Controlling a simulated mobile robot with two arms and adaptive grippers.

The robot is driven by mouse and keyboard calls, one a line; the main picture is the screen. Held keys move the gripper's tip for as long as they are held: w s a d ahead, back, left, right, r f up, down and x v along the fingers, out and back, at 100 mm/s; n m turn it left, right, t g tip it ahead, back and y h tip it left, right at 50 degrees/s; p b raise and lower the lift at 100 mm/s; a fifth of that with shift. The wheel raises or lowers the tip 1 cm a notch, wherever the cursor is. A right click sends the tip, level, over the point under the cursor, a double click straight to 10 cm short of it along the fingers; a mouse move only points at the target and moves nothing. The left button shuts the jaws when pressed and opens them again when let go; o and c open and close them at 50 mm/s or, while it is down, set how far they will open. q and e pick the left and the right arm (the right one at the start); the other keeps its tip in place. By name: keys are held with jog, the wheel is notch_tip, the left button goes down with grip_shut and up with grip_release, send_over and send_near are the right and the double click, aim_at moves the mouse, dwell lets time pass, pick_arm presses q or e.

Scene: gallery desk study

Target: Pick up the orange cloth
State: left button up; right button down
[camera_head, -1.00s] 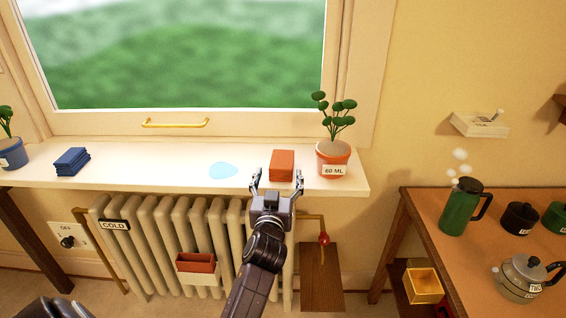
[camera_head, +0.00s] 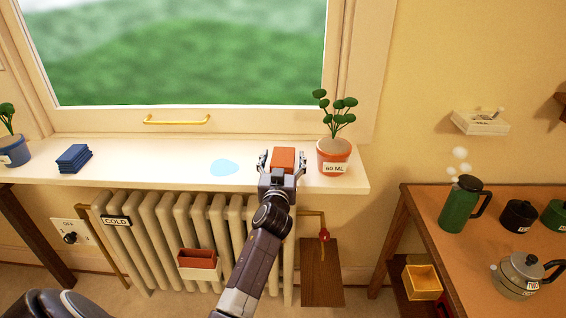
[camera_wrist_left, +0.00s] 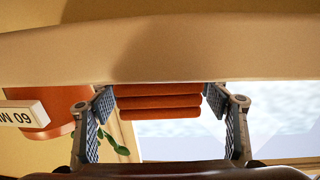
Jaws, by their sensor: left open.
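The orange cloth (camera_head: 284,158) is a folded stack on the white window sill, between a light blue puddle and an orange pot. My left gripper (camera_head: 284,160) is open, with one finger on each side of the cloth; its body hides the cloth's near part in the head view. In the left wrist view the cloth (camera_wrist_left: 158,101) shows as stacked folds between the two open fingers (camera_wrist_left: 160,105), with a gap at each side. My right gripper cannot be made out.
The orange pot (camera_head: 333,158) with a plant, labelled 60 ML, stands close right of the gripper. The light blue puddle (camera_head: 224,168) lies to the left. Folded blue cloths (camera_head: 74,158) lie farther left. A radiator (camera_head: 165,235) stands below the sill (camera_head: 130,165).

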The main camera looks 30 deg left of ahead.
pick_arm(q)
jog(key=c, duration=1.3)
pick_arm(e)
jog(key=shift+w+a, duration=0.15)
jog(key=shift+a, duration=0.25)
